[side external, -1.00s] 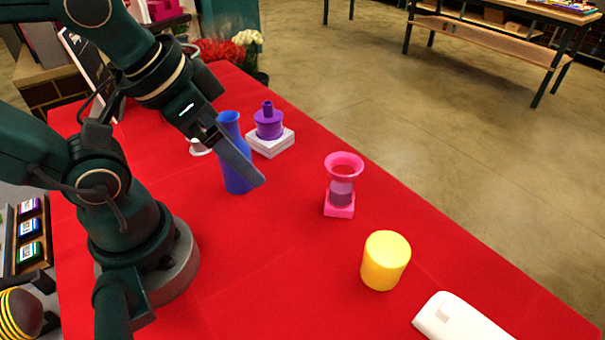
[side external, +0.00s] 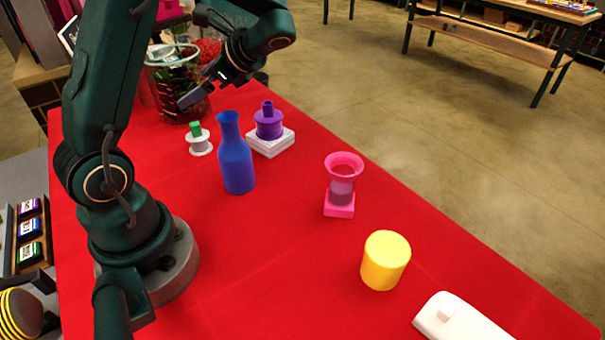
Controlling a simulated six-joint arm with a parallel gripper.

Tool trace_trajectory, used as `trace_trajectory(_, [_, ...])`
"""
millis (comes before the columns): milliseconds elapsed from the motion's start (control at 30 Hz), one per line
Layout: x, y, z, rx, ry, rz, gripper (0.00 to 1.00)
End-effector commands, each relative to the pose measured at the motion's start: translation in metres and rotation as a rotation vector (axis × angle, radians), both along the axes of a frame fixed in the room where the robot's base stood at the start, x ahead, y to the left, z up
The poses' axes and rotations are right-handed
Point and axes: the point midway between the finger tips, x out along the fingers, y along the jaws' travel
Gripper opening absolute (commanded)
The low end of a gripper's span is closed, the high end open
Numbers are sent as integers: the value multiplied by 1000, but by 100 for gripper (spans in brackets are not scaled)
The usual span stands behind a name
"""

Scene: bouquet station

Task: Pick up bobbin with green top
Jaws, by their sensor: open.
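The bobbin with the green top (side external: 199,140) stands upright on the red cloth, left of the blue bottle. It has a white spool body and a small green block on top. My gripper (side external: 192,96) is open, above and beyond the bobbin in the picture, in front of the glass vase. It is apart from the bobbin, and its fingers are partly hard to make out against the dark vase.
A blue bottle (side external: 236,158) stands close right of the bobbin. A purple bobbin (side external: 268,124) sits on a white block (side external: 282,144). A pink hourglass-shaped object (side external: 342,184), a yellow cylinder (side external: 385,260) and a white object (side external: 462,320) are nearer. A glass vase (side external: 165,62) stands behind.

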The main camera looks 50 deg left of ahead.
Motion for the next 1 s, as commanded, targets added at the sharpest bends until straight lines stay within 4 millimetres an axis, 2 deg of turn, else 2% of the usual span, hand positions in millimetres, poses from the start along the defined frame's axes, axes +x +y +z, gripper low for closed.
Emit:
trace_trajectory(100, [0, 23, -21, 37, 148, 7, 100])
trace_trajectory(300, [-6, 40, -55, 44, 287, 24, 100])
trace_trajectory(533, [-17, 42, -79, 20, 346, 44, 100])
trace_trajectory(700, [-17, 42, -99, 19, 344, 43, 100])
trace_trajectory(1000, [-17, 42, -121, 19, 342, 44, 100])
